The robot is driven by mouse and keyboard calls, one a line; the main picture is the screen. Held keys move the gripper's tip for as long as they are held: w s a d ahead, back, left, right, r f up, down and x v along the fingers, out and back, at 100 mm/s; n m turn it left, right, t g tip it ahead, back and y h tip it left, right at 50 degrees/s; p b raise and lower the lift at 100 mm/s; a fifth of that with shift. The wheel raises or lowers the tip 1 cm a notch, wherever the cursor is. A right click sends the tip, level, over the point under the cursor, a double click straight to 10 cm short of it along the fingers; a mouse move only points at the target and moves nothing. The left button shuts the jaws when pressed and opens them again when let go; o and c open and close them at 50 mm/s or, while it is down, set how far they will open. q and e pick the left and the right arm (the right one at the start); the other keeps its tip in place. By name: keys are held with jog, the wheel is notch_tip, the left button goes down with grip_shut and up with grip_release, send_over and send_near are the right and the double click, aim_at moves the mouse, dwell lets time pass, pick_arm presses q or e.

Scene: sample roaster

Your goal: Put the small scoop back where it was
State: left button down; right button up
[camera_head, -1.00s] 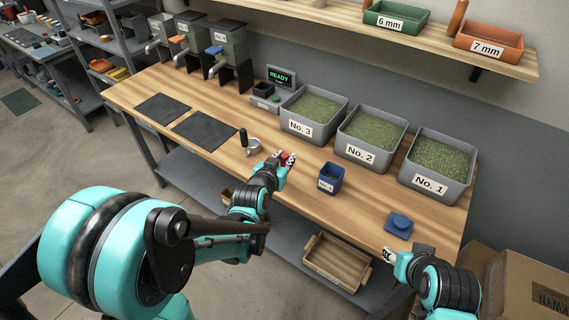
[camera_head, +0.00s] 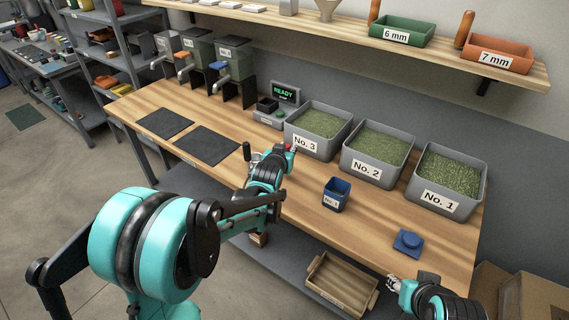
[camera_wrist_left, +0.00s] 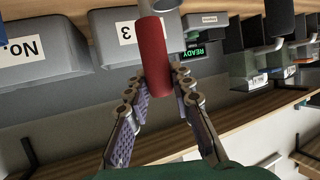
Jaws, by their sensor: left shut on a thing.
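The small scoop shows as a red handle (camera_wrist_left: 153,60) with a metal part at its top in the left wrist view; its bowl is mostly cut off there. My left gripper (camera_wrist_left: 158,88) is shut on this handle. In the head view, my left gripper (camera_head: 287,150) holds it in front of the No. 3 bin (camera_head: 318,122), and only a bit of red shows. My right gripper (camera_head: 393,281) is at the table's front right edge; whether its fingers are open is too small to tell.
A black-handled tool (camera_head: 247,151) stands left of my left gripper, partly hidden. Bins No. 2 (camera_head: 377,155) and No. 1 (camera_head: 447,180) line the back. Two dark mats (camera_head: 207,144) lie left.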

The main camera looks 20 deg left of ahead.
pick_arm(q)
jog(key=shift+w+a+f, duration=0.4)
jog(key=shift+a+f, duration=0.05)
jog(key=shift+a, duration=0.05)
notch_tip(320, 180, down, 4)
jog(key=shift+b, duration=1.2)
jog(key=shift+r, duration=0.15)
jog(key=c, duration=1.3)
grip_release()
